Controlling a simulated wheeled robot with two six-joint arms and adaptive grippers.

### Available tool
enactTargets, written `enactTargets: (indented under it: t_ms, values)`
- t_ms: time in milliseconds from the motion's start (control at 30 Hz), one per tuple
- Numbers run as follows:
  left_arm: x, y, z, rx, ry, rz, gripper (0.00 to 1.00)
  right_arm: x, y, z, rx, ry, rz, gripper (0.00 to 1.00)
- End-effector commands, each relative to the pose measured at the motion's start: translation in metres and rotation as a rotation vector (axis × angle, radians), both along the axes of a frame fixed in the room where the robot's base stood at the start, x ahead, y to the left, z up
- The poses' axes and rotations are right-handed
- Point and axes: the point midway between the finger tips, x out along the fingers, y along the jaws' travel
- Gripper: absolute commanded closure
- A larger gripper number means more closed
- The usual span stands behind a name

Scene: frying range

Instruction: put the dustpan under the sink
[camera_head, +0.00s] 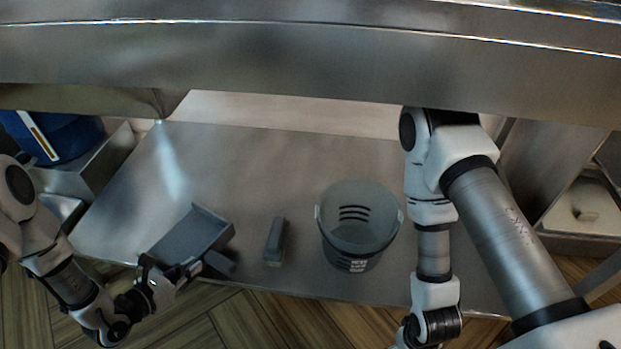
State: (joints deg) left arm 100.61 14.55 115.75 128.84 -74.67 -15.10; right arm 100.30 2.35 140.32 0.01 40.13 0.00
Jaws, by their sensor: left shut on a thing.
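The grey dustpan (195,232) is at the left front of the metal shelf (240,160) under the sink (300,60). Its open pan side faces up and away from me. My left gripper (172,275) is shut on the dustpan near its handle end, at the shelf's front edge. I cannot tell whether the pan touches the shelf. My right arm hangs at the right, in front of the shelf. Its right gripper (428,335) is cut off by the bottom edge, so its fingers do not show.
A grey bucket (361,225) stands on the shelf right of centre. A small dark brush-like block (275,241) lies between it and the dustpan. A blue container (50,138) is at the far left. The shelf's back middle is clear. The sink's front edge overhangs the shelf.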

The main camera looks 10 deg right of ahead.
Motion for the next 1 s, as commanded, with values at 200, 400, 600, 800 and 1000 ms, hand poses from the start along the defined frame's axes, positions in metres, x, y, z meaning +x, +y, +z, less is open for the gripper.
enactTargets:
  t_ms: [200,400,600,800,1000]
  values:
    - [0.000,0.000,0.000,0.000,-0.001,0.001,1.00,-0.001,0.000,0.000,0.000,0.002,0.002,0.26]
    - [0.034,0.004,-0.008,0.002,-0.009,-0.001,1.00,-0.001,0.000,-0.019,0.000,0.002,0.001,0.26]
    - [0.099,0.011,-0.017,0.002,-0.009,-0.001,1.00,0.000,0.000,-0.049,-0.001,0.000,-0.003,0.26]
    - [0.145,0.016,-0.018,0.001,-0.005,0.000,1.00,0.001,-0.001,-0.067,-0.001,-0.004,-0.008,0.26]
    - [0.160,0.017,-0.036,0.000,0.001,0.000,1.00,0.002,-0.001,-0.087,-0.001,-0.008,-0.011,0.26]
